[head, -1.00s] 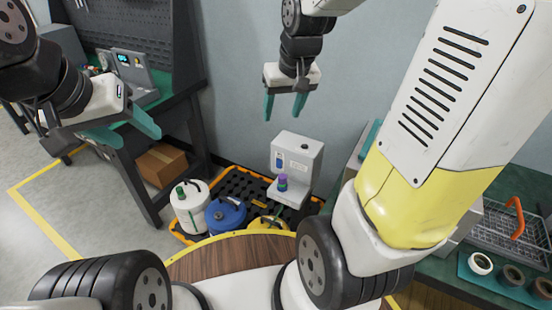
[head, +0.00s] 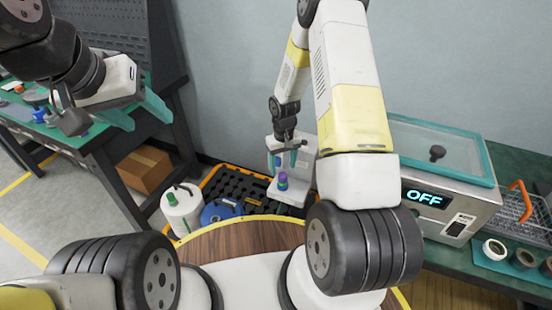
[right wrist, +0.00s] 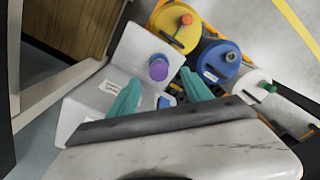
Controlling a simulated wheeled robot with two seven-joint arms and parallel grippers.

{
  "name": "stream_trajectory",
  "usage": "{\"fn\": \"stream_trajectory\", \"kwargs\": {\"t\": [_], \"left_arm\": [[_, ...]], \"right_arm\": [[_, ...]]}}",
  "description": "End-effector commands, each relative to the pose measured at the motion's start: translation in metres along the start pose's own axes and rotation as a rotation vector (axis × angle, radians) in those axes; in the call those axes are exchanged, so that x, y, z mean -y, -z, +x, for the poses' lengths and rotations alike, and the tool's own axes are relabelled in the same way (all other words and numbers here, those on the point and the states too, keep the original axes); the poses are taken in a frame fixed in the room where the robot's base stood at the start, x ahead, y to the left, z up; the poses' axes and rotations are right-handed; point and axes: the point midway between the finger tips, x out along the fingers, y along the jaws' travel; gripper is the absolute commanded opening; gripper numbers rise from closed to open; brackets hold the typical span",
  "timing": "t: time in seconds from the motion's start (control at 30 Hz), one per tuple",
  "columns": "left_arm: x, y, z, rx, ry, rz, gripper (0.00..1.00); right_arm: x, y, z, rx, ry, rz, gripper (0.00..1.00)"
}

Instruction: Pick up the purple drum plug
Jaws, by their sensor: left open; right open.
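The purple drum plug (head: 283,178) sits upright on the lower ledge of a white and grey bench device (head: 297,192). It also shows in the right wrist view (right wrist: 158,68), just beyond the fingers. My right gripper (head: 286,160) is open, with its teal fingers pointing down above the plug, close to the device's upright part. In the right wrist view my right gripper's fingers (right wrist: 161,82) are apart with nothing between them, and the plug lies ahead of the gap. My left gripper (head: 142,112) is open and empty at the left, far from the plug.
White (right wrist: 252,88), blue (right wrist: 215,62) and yellow (right wrist: 175,27) drums stand beside the device on a black, orange-edged pallet (head: 232,180). A machine reading OFF (head: 440,205) stands on the right bench. A cardboard box (head: 146,168) sits under the left bench.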

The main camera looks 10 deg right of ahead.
Motion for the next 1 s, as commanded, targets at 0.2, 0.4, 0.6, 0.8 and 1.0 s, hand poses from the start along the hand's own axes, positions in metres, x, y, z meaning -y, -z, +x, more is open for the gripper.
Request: {"fn": "stream_trajectory", "kwargs": {"t": [0.2,0.4,0.6,0.8,1.0], "left_arm": [[0.000,0.000,0.000,0.000,0.000,0.000,0.57],[0.000,0.000,0.000,0.000,0.000,0.000,0.57],[0.000,0.000,0.000,0.000,0.000,0.000,0.57],[0.000,0.000,0.000,0.000,0.000,0.000,0.57],[0.000,0.000,0.000,0.000,0.000,0.000,0.57]], "right_arm": [[-0.002,0.002,0.027,0.002,0.000,0.000,0.58],[-0.003,0.004,0.056,0.001,0.000,0.001,0.58],[-0.003,0.004,0.062,-0.001,0.000,0.000,0.58],[-0.003,0.004,0.062,-0.001,0.000,0.000,0.44],[-0.003,0.004,0.062,-0.001,0.000,0.000,0.05]]}}
